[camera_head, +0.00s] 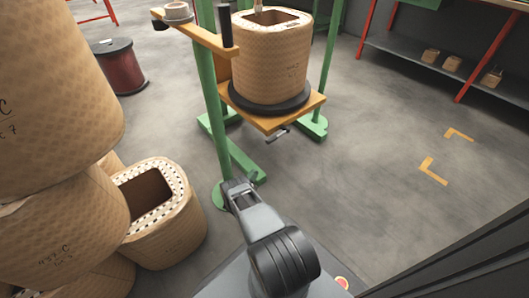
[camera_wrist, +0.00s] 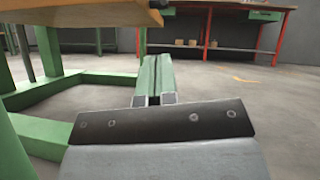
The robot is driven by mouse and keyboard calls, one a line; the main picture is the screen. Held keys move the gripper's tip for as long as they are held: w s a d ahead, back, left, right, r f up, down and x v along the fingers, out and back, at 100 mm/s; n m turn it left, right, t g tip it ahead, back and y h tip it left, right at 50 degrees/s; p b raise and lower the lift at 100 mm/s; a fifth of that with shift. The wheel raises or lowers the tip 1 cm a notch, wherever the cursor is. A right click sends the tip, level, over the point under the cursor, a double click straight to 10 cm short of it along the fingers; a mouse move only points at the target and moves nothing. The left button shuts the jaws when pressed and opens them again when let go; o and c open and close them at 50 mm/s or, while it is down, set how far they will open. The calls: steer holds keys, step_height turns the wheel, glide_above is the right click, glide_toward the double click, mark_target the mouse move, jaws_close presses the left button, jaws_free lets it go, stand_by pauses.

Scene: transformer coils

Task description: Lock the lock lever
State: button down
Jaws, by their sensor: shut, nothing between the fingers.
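A small dark lever with a metal end (camera_head: 278,134), which looks like the lock lever, sticks out under the front edge of the orange platform (camera_head: 270,124) in the head view. Its exact angle and whether it is locked are too small to tell. In the wrist view, a small piece (camera_wrist: 158,4) at the platform's edge at the top may be part of it. My gripper (camera_head: 238,186) is shut and empty, lower and to the left of the lever in the picture, apart from it. The gripper tips also show in the wrist view (camera_wrist: 154,99).
A paper-wrapped coil (camera_head: 268,60) stands on a black disc on the platform, between green posts (camera_head: 212,90). Green base beams (camera_head: 235,157) lie near my gripper. More coils (camera_head: 165,225) stack at left.

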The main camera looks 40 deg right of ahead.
steer(key=a+r+b+x, duration=0.1)
steer(key=r+x, duration=0.1)
steer(key=x, duration=0.9)
steer(key=shift+w+r+b, duration=0.25)
steer(key=shift+b, duration=0.05)
steer(key=shift+d, duration=0.1)
